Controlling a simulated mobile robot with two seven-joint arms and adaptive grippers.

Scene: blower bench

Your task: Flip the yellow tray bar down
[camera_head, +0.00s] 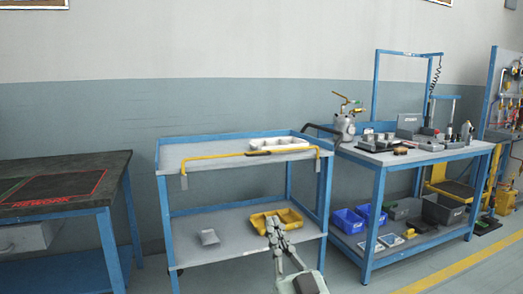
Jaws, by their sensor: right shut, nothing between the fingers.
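My left gripper is not in view.
A white divided tray (278,143) sits on the cart's top shelf. A dark-topped table (60,180) stands left, a blue workbench (425,152) right. Floor shows between table and cart.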

